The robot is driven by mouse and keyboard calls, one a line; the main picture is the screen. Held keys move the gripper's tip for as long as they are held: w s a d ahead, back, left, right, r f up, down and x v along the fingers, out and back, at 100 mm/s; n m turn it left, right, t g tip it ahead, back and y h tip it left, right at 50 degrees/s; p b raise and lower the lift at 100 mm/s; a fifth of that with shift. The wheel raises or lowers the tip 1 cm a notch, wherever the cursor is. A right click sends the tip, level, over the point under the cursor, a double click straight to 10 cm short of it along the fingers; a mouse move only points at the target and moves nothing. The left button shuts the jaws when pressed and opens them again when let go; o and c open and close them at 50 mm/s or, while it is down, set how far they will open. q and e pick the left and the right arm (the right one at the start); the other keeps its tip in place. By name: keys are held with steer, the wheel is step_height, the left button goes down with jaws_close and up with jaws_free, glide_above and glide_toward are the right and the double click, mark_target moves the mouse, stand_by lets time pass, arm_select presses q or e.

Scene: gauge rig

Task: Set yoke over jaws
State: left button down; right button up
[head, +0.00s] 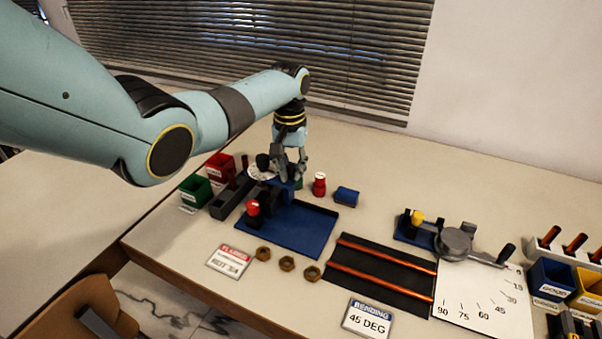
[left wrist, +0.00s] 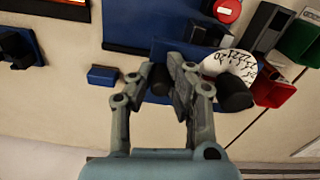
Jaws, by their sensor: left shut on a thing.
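My left gripper (head: 290,172) is shut on the yoke, whose blue body (left wrist: 160,50) shows between and beyond the fingers in the left wrist view. A white numbered dial (left wrist: 229,62) with a black knob (left wrist: 235,93) sits beside the fingers; the dial also shows in the head view (head: 258,174). The gripper points down near the back left corner of the blue tray (head: 310,235). I take the dark grey bar (head: 228,206) beside the tray for the jaws; the gripper and yoke partly hide this area. I cannot tell whether yoke and jaws touch. My right gripper is out of view.
A red-topped piece (head: 252,208) stands close by. Green (head: 195,190) and red (head: 219,165) bins stand left. A red knobbed piece (head: 319,184) and blue block (head: 346,196) stand right. Brass nuts (head: 287,264) lie in front; a bender (head: 455,243) is farther right.

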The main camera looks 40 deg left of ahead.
arm_select(q)
steer(key=shift+a+r, duration=0.1)
steer(key=shift+a, duration=0.15)
steer(key=c, duration=1.6)
jaws_free()
steer(key=o, duration=0.4)
steer(key=shift+a, duration=0.1)
steer(key=shift+c, duration=0.2)
steer(key=shift+r, duration=0.3)
step_height(320, 180, up, 11)
steer(key=shift+r, duration=0.15)
